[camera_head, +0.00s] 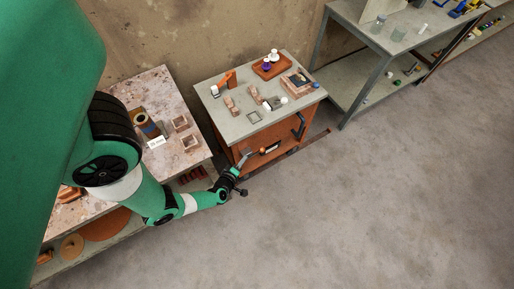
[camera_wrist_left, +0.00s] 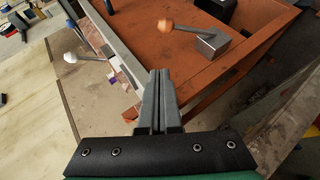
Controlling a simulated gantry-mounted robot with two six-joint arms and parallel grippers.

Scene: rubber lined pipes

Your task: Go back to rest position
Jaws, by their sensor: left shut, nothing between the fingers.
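My left gripper (camera_head: 246,156) is at the end of the green arm, low in front of the small orange cabinet (camera_head: 238,151). In the left wrist view its two grey fingers (camera_wrist_left: 159,78) lie together, shut, with nothing between them. They point toward the orange shelf (camera_wrist_left: 130,28); I cannot tell whether they touch it. My right gripper is in neither view.
An orange ball on a rod with a metal block (camera_wrist_left: 212,43) lies on the shelf. The cabinet's grey top (camera_head: 230,122) holds blocks, bottles and a tray (camera_head: 272,66). A stone-topped bench (camera_head: 196,158) stands left. Open concrete floor (camera_head: 370,200) lies right.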

